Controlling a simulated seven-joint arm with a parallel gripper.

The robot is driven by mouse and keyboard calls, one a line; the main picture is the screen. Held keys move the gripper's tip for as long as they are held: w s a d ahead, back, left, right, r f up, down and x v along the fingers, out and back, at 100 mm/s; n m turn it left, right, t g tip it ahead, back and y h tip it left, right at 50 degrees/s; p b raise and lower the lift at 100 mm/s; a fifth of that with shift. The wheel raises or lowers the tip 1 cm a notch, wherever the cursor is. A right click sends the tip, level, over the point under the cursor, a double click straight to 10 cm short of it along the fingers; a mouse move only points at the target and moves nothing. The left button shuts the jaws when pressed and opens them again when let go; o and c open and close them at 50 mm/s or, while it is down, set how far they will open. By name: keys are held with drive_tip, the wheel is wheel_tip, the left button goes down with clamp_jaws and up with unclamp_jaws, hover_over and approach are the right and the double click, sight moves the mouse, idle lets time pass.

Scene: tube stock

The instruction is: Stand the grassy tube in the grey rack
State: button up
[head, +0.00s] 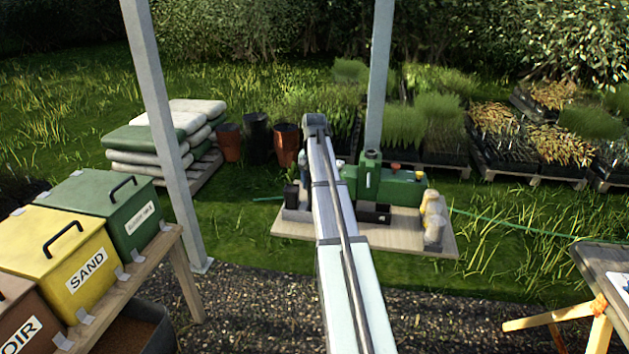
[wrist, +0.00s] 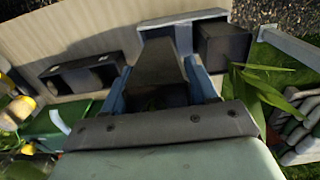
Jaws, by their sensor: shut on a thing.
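My gripper (wrist: 160,88) is shut on a dark tapered tube (wrist: 158,62), seen between its two blue-grey fingers in the wrist view. The gripper body hides the tube's near end, so I cannot tell what grows in it. The light grey rack (wrist: 184,17) lies just beyond the held tube. In the head view the grey rack (head: 297,214) shows left of my arm, which hides my gripper. I cannot tell whether the held tube is inside a rack cell or above it.
A second dark tube (wrist: 222,44) stands at the rack's right in the wrist view, with broad green leaves (wrist: 265,85) beside it. A black rack (head: 374,213) and a green machine (head: 392,186) share the wooden board (head: 400,242). A post (head: 378,85) rises behind.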

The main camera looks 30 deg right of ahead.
drive_tip(key=shift+f, duration=2.9)
drive_tip(key=shift+f, duration=0.35)
drive_tip(key=o, duration=1.2)
wheel_tip(320, 180, up, 14)
drive_tip(key=shift+f, duration=0.1)
drive_tip(key=shift+a, duration=0.1)
